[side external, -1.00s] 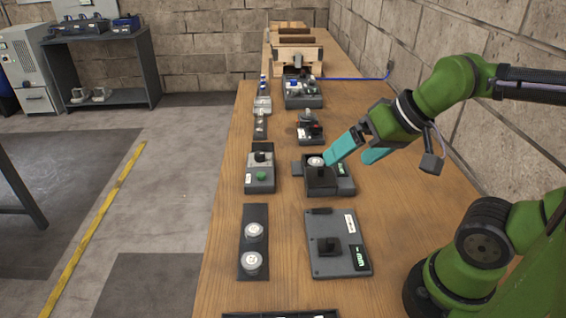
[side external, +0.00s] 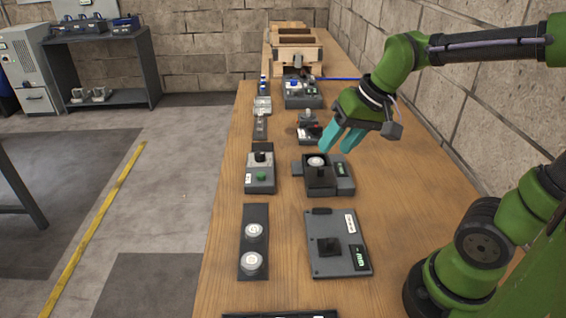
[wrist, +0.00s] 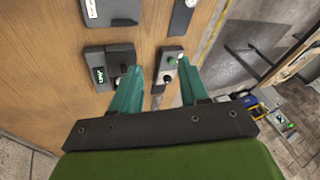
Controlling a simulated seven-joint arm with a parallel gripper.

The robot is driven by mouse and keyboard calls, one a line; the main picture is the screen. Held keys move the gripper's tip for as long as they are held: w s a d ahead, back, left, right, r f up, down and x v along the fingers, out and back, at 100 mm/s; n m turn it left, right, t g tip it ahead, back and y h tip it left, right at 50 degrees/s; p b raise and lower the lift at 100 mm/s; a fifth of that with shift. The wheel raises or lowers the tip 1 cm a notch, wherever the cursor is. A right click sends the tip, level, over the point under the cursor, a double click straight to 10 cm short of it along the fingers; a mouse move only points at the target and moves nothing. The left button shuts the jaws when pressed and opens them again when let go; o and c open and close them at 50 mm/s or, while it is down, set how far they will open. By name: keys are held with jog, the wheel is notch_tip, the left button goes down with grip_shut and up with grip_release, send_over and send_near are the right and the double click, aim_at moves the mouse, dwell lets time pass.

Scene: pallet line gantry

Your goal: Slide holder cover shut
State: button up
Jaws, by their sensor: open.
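The holder (side external: 343,186) is a dark grey box on the wooden bench, with a small green display on its right part. A white round piece (side external: 316,161) shows in its dark well. A black cover with a small knob (side external: 320,175) sits at the near side of the well, leaving the white piece uncovered. My gripper (side external: 336,147) has two teal fingers, apart and empty, pointing down just above and behind the holder. In the wrist view, my gripper (wrist: 160,72) is open, and its left finger hides part of the holder (wrist: 98,60).
A grey box with a green button (side external: 260,177) stands left of the holder. A flat panel with a black knob (side external: 328,262) lies nearer, beside a strip with two white discs (side external: 254,240). More devices (side external: 303,93) and a wooden crate (side external: 292,55) stand behind. Bench right of the holder is clear.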

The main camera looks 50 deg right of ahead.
aim_at(321, 168)
jog(key=shift+w+d+f+m+g+h, duration=1)
jog(key=shift+w+d+m+g, duration=1.15)
jog(key=shift+w+d, duration=3.8)
jog(key=shift+n+g, duration=0.35)
notch_tip(321, 168, down, 16)
jog(key=shift+s+f, duration=0.1)
jog(key=shift+c, duration=0.2)
grip_shut()
